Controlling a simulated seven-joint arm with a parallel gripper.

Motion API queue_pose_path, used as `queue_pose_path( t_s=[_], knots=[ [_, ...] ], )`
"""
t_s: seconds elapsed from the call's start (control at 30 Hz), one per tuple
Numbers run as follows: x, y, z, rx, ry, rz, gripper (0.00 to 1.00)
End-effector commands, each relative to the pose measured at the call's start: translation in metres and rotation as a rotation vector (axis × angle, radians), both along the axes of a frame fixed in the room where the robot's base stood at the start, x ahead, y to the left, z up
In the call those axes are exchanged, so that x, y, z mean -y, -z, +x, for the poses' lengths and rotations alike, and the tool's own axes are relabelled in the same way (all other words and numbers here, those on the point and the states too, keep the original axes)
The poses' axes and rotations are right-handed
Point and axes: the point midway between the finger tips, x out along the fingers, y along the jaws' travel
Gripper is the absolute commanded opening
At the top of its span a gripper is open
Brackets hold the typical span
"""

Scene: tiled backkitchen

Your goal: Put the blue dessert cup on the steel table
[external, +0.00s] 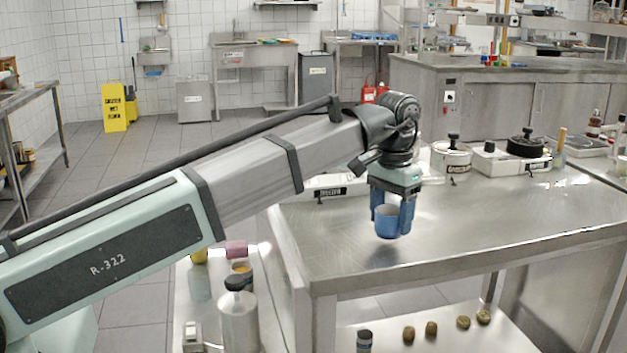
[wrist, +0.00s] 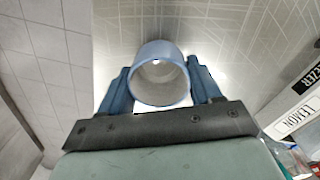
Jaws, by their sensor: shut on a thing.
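The blue dessert cup (external: 387,222) is held between the blue fingers of my gripper (external: 393,212), upright, over the left part of the steel table (external: 480,225). A dark reflection lies below the cup on the tabletop, and the cup appears a little above the surface. In the wrist view the cup (wrist: 160,74) sits between the two fingers of my gripper (wrist: 161,85), and its round opening faces the camera. The steel table (wrist: 225,30) shows behind it, with the floor at the left.
A white pot (external: 451,158) and a black pot (external: 526,145) stand at the table's back. A labelled box (external: 335,186) lies at the back left of the table, behind my gripper. A lower side surface with a bottle (external: 238,315) is at the left. The table's middle is clear.

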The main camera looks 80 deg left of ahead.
Motion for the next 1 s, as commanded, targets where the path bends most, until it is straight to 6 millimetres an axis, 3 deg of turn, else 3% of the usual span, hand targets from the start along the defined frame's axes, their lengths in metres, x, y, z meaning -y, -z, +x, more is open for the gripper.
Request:
queue_pose_path(
  t_s=[0.1, 0.5, 0.53, 0.77, 1.0],
  knots=[
    [0.0001, 0.0126, -0.0006, -0.001, 0.000, 0.000, 0.31],
    [0.0001, 0.0160, -0.0002, 0.000, 0.000, 0.000, 0.31],
    [0.0000, 0.0159, -0.0001, 0.000, 0.000, 0.000, 0.65],
    [0.0000, 0.0156, -0.0001, 0.000, 0.000, 0.000, 0.87],
    [0.0000, 0.0154, 0.0000, 0.000, 0.000, 0.000, 0.89]
  ],
)
